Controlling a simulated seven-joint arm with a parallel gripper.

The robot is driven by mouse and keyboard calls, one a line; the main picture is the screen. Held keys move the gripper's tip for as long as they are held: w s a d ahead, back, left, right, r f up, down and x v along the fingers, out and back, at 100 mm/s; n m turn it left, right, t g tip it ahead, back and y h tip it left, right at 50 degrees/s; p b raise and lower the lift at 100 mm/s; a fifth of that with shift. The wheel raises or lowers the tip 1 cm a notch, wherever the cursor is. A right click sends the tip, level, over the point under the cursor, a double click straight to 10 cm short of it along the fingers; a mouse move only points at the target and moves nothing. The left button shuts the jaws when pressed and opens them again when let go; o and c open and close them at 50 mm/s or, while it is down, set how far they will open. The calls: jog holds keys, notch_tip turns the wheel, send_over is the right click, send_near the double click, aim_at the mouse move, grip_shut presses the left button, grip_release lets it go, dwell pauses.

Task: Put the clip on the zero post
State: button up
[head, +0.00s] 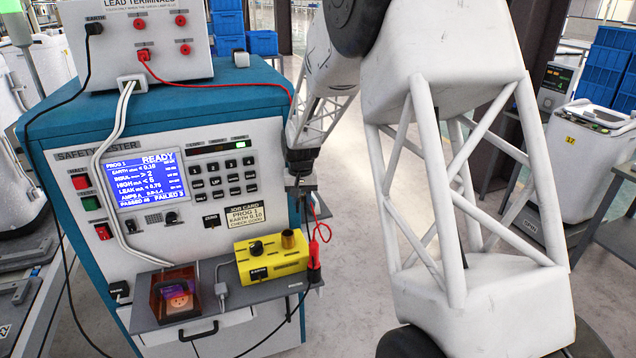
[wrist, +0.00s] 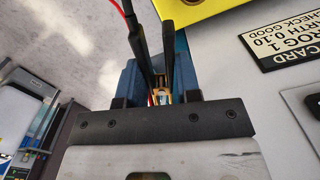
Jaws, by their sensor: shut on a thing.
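My gripper (head: 312,240) points down at the right side of the tester, its dark fingers shut on the red clip (head: 314,272). A red lead loops out beside it. The clip is low, just right of the yellow box (head: 262,262); whether it touches anything there I cannot tell. A short brass-coloured post (head: 288,239) stands on the box, left of the clip; no zero mark is readable on it.
The safety tester (head: 165,185) shows READY on its blue screen. A grey shelf (head: 225,312) carries the yellow box and an open-topped dark fixture (head: 174,295). A job card (head: 245,214) is on the panel above.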

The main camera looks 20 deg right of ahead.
jog(key=s+a+f+n, duration=0.1)
jog(key=s+a+f, duration=0.1)
jog(key=a, duration=0.7)
jog(key=s+a+f+n, duration=0.1)
jog(key=s+a, duration=0.3)
jog(key=a, duration=0.5)
jog(key=s+a+f+n, duration=0.1)
jog(key=s+a+f, duration=0.2)
jog(key=a, duration=0.6)
jog(key=shift+n, duration=0.4)
jog(key=shift+a, duration=0.1)
jog(key=shift+w, duration=2.65)
jog(key=shift+w, duration=1.7)
jog(key=o, duration=0.9)
